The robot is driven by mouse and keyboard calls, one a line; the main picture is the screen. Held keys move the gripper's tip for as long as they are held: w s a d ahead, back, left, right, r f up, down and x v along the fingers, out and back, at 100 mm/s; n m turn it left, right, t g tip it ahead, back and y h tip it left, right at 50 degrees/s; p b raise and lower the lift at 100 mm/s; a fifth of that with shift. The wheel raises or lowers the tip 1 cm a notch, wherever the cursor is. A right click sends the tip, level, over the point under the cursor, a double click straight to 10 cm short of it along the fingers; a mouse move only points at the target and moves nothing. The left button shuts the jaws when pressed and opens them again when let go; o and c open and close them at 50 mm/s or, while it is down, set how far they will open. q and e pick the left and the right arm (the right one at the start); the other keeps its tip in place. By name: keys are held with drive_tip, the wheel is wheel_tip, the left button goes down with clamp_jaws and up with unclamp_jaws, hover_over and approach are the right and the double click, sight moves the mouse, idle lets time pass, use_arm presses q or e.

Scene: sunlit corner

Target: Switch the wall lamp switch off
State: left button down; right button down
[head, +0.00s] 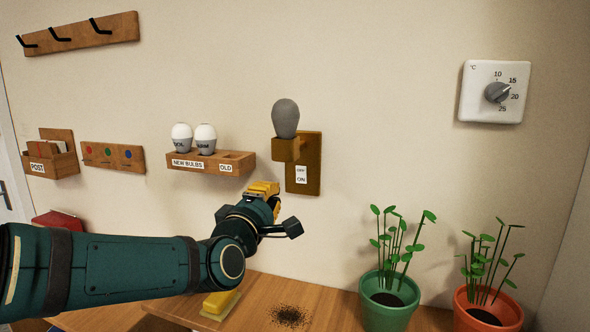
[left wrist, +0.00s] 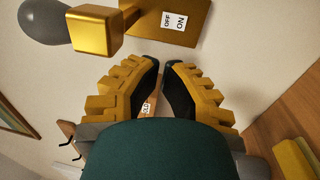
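The wall lamp is a wooden bracket (head: 311,150) holding a dark grey bulb (head: 285,117). Its white switch (head: 301,174), marked OFF above ON, sits low on the backplate. In the left wrist view the switch (left wrist: 175,20) appears turned sideways at the top, with the bulb (left wrist: 45,18) at the upper left. Which way the switch is set is too small to tell. My left gripper (head: 264,190) is just left of and below the switch, apart from it. In the left wrist view its fingertips (left wrist: 163,63) are nearly together with nothing between them. My right gripper is not in view.
A bulb shelf (head: 210,163) with two white bulbs is left of the lamp. Below are a wooden table (head: 335,300), a yellow sponge-like block (head: 220,303), dark crumbs (head: 289,315) and potted plants (head: 389,300). A thermostat (head: 480,105) hangs at right. The wall right of the switch is clear.

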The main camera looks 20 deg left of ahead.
sight(298, 164)
use_arm(q)
drive_tip(key=w, duration=0.4)
drive_tip(key=w+r, duration=0.1)
drive_tip(key=w, duration=0.9)
drive_tip(key=shift+d+r, duration=0.25)
drive_tip(key=shift+r, duration=0.05)
drive_tip(key=shift+p, duration=0.3)
drive_tip(key=r+g+p, duration=0.1)
drive_tip(key=p, duration=0.1)
drive_tip(key=shift+w+p, duration=0.35)
drive_tip(key=shift+w, duration=0.05)
drive_tip(key=shift+f, duration=0.25)
drive_tip(key=shift+s, duration=0.35)
drive_tip(key=s, duration=1.1)
drive_tip(key=shift+s+a+f, duration=0.15)
drive_tip(key=shift+s+a, duration=0.05)
